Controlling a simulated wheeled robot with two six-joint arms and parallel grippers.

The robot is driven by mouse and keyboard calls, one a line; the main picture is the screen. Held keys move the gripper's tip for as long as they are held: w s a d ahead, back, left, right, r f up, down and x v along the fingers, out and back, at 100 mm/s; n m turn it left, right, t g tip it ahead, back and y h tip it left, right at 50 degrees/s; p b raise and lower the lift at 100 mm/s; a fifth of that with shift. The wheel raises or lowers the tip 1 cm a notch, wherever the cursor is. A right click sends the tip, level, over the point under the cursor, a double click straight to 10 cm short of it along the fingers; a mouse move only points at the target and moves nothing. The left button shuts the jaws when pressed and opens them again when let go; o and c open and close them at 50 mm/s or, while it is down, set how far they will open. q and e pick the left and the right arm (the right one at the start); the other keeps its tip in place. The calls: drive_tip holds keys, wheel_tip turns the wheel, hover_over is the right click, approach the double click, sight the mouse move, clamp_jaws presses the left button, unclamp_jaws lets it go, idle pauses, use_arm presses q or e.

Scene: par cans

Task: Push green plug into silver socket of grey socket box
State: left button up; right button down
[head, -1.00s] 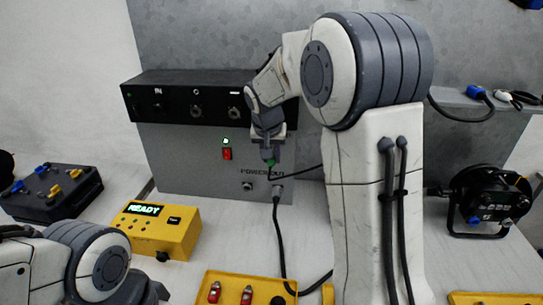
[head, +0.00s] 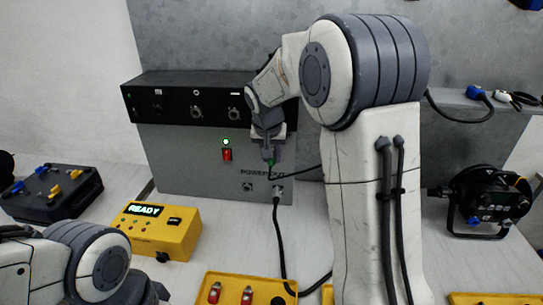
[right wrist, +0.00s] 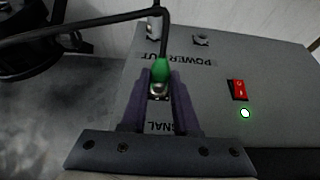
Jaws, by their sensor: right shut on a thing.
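The green plug (right wrist: 161,72) is between the fingers of my right gripper (right wrist: 160,100), which is shut on it. A silver metal ring (right wrist: 158,91) shows at the plug's end in the right wrist view; I cannot tell whether it is the plug's nose or the socket, nor how far the plug is in. In the head view the right gripper (head: 268,150) is at the front face of the grey socket box (head: 185,165), and only a bit of green shows below it. The gripper partly covers a label ending in "NAL". My left gripper is out of view.
A black cable (head: 279,240) hangs from a connector at the box's lower right. An empty-looking socket (head: 247,186) is left of it. A red switch (head: 227,154) has a lit lamp above. A yellow READY box (head: 165,232) stands at left, a yellow tray (head: 225,278) in front.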

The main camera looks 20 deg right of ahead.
drive_tip(key=shift+w+d, duration=0.25)
drive_tip(key=shift+w, duration=0.2)
idle(0.3)
drive_tip(key=c, duration=0.6)
unclamp_jaws()
drive_tip(key=shift+r, duration=0.1)
